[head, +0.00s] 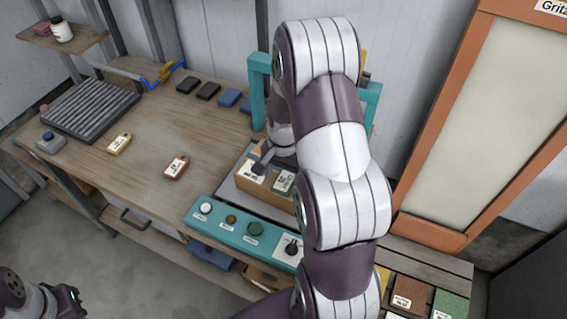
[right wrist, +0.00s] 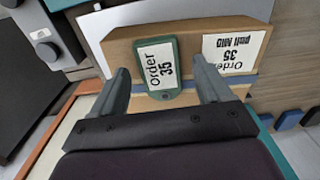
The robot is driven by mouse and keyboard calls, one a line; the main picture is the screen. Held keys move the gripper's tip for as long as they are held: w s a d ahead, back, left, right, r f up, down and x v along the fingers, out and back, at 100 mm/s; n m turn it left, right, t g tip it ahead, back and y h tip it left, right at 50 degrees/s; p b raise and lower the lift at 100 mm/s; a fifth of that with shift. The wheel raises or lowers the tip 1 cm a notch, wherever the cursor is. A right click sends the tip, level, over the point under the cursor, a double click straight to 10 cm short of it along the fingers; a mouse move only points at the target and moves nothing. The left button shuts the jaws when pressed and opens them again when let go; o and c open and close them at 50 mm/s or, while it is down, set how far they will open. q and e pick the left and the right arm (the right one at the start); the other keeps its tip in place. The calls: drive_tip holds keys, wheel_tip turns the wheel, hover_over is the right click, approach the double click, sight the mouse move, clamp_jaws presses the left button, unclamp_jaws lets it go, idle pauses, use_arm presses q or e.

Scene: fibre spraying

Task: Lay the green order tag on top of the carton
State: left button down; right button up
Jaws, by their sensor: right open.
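The green order tag (right wrist: 160,66), with a white label reading "Order 35", lies flat on top of the brown carton (right wrist: 115,50), beside the carton's own white label (right wrist: 232,50). The tag (head: 284,181) and carton (head: 258,196) also show in the head view, partly hidden by my right arm. My right gripper (right wrist: 160,72) is open, with its fingers apart on either side of the tag. Part of my left arm's end (head: 62,298) shows at the bottom left; its fingers cannot be made out.
A teal control panel (head: 240,229) with knobs runs in front of the carton. A teal frame (head: 257,90) stands around it. A grey ribbed rack (head: 90,110) is at the left.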

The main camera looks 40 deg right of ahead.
sight(284, 183)
wheel_tip(284, 183, up, 10)
drive_tip(key=s+a+f+n, duration=0.2)
drive_tip(key=s+a+n, duration=0.1)
drive_tip(key=a+n, duration=0.3)
drive_tip(key=s+a+f+n+t, duration=0.1)
drive_tip(key=s+a+n, duration=0.3)
drive_tip(key=a, duration=0.5)
drive_tip(key=n, duration=0.2)
drive_tip(key=shift+s+f+n+b, duration=0.2)
drive_tip(key=shift+f+n+b, duration=0.15)
drive_tip(key=shift+n+b, duration=0.05)
drive_tip(key=shift+s, duration=0.1)
